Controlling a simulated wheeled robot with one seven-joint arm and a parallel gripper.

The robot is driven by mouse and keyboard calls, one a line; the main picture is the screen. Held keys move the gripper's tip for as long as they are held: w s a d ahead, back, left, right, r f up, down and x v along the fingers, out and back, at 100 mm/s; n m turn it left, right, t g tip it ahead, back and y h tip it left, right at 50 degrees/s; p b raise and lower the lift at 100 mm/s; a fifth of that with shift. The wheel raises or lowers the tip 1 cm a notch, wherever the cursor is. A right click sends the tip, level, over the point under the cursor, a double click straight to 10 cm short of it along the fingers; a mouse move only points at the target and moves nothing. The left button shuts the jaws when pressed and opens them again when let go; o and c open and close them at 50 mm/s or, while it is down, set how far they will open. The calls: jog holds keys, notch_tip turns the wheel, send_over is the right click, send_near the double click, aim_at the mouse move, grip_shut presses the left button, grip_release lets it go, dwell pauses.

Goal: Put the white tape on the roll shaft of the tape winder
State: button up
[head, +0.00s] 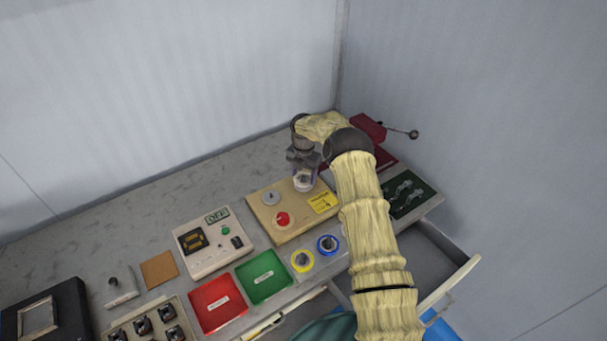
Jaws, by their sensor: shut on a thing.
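My gripper (303,176) points down over the back right part of a beige board (256,213). It is shut on the white tape (303,185), a small white roll low between the fingers. I cannot tell whether the tape touches the board or anything beneath it. The board carries a grey round part (270,198), a red knob (283,219) and a yellow label (322,202). No roll shaft can be made out for certain; the gripper and tape hide that part of the board.
A yellow roll (302,261) and a blue roll (328,245) stand in front of the board. Red (218,302) and green (263,277) trays and a meter box (213,243) are left. A red machine with a crank (368,129) stands behind my arm. A drawer (451,284) is open at right.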

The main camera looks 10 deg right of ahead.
jog(key=shift+f+b, duration=0.3)
jog(key=shift+f, duration=0.15)
jog(key=o, duration=1)
jog(key=shift+o, duration=0.2)
jog(key=shift+r, duration=0.15)
notch_tip(320, 180, up, 17)
jog(key=b, duration=0.3)
jog(key=shift+r, duration=0.1)
